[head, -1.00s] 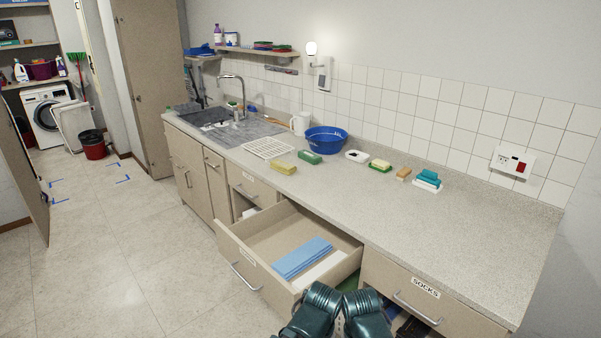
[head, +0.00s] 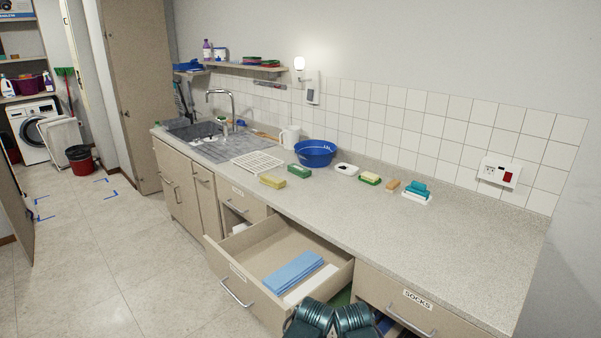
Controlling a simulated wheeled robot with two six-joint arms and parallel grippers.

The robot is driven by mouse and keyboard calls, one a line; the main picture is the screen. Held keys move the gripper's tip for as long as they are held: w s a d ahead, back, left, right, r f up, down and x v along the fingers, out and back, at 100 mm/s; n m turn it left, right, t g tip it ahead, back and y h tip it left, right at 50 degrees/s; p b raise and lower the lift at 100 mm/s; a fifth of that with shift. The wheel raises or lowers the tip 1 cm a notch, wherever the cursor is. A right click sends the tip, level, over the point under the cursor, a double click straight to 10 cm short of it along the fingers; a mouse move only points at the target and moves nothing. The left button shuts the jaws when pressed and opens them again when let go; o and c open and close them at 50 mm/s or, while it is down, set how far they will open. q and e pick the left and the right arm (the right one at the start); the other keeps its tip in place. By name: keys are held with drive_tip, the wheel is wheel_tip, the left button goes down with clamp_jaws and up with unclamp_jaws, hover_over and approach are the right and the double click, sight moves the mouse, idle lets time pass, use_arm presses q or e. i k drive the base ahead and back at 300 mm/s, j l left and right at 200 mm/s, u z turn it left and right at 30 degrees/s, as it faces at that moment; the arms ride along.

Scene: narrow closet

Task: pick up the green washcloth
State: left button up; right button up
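A small green patch (head: 342,296) shows low beside the open drawer, just above my arm links. Too little of it shows to tell whether it is the green washcloth. A stack of folded cloths with green and red in it (head: 261,62) lies on the wall shelf. In the open drawer lie a folded light blue cloth (head: 293,272) and a white one (head: 310,285). Two teal links of my arms show at the bottom edge, in front of the drawer's right end. The fingers of both grippers are out of view.
The open drawer (head: 227,262) juts out from the counter (head: 450,240). A closed drawer labelled SOCKS (head: 395,300) is to its right. A green sponge (head: 299,171), a yellow sponge (head: 272,182) and a blue basin (head: 315,153) stand on the counter.

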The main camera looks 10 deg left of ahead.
sight(299, 171)
drive_tip(key=u, duration=2.3)
drive_tip(key=i, duration=1.1)
drive_tip(key=i+z, duration=0.25)
drive_tip(key=i, duration=0.35)
drive_tip(key=i+z, duration=0.2)
drive_tip(key=i, duration=0.4)
drive_tip(key=i+j+z, duration=0.25)
drive_tip(key=i, duration=0.35)
drive_tip(key=i+l+z, duration=0.15)
drive_tip(key=i+z, duration=0.25)
drive_tip(key=i+l+z, duration=0.1)
drive_tip(key=i+z, duration=0.15)
drive_tip(key=z, duration=0.15)
drive_tip(key=i+z, duration=0.4)
drive_tip(key=i+j+z, duration=0.15)
drive_tip(key=z, duration=0.25)
drive_tip(key=i+z, duration=0.35)
drive_tip(key=i, duration=0.15)
drive_tip(key=i+z, duration=0.3)
drive_tip(key=i, duration=0.15)
drive_tip(key=z, duration=1.05)
drive_tip(key=i+j, duration=0.05)
drive_tip(key=j, duration=0.05)
